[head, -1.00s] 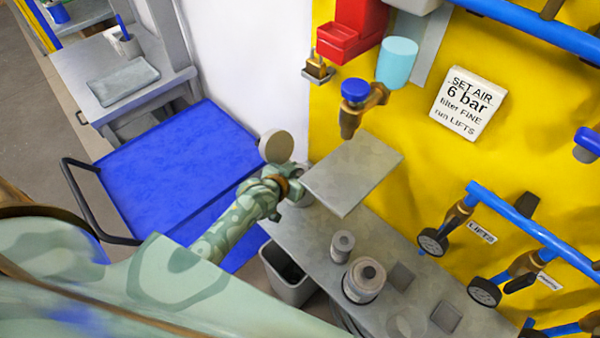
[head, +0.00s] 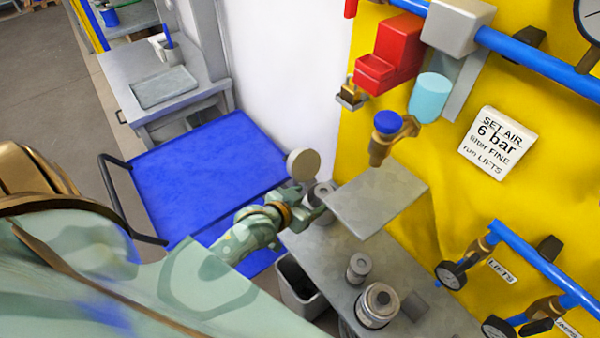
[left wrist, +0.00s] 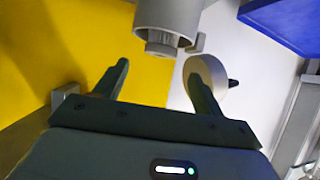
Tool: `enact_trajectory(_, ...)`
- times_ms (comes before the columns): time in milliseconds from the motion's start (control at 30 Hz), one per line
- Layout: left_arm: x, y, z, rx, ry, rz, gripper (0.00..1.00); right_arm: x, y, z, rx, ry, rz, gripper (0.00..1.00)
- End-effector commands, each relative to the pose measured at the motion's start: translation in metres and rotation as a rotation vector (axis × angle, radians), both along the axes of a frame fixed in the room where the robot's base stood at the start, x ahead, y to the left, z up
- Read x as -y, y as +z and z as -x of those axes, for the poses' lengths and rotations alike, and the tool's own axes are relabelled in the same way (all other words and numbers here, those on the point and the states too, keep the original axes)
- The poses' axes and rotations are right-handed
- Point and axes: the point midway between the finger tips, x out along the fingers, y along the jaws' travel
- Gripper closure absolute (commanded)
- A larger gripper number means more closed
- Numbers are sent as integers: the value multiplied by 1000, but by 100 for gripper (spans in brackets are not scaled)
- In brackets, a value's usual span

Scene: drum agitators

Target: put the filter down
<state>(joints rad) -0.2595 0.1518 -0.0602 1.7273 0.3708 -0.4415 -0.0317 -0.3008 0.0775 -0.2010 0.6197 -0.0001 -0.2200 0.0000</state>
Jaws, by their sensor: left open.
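A grey cylinder, which looks like the filter (head: 322,196), stands at the left end of the grey bench, partly hidden by my left gripper and a flat grey plate. My left gripper (head: 311,207) is beside it, on its near left side. In the left wrist view my two fingers (left wrist: 156,64) are spread with nothing between them. The grey cylinder (left wrist: 170,18) is just beyond the fingertips there, apart from them. My right gripper is not in view.
The flat grey plate (head: 376,198) overhangs the bench (head: 335,262) close to my gripper. A pale disc (head: 303,164) stands just behind my fingers. A smaller grey cylinder (head: 359,268) and a larger can (head: 378,305) stand nearer. A bin (head: 301,286) is below. A blue cart (head: 205,170) is left.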

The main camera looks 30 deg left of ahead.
Motion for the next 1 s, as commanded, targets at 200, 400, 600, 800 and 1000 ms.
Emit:
enact_trajectory(200, -4, 16, 30, 0, 0, 0, 31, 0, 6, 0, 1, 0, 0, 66)
enact_trajectory(400, -5, 19, 35, 0, 0, 0, 31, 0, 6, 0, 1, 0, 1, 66)
enact_trajectory(600, -5, 18, 35, -2, -1, -2, 31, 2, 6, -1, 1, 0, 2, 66)
enact_trajectory(800, 2, -12, 58, -126, -63, -144, 31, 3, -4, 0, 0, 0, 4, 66)
enact_trajectory(1000, -1, -129, 125, -441, -161, -394, 31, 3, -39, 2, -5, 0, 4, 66)
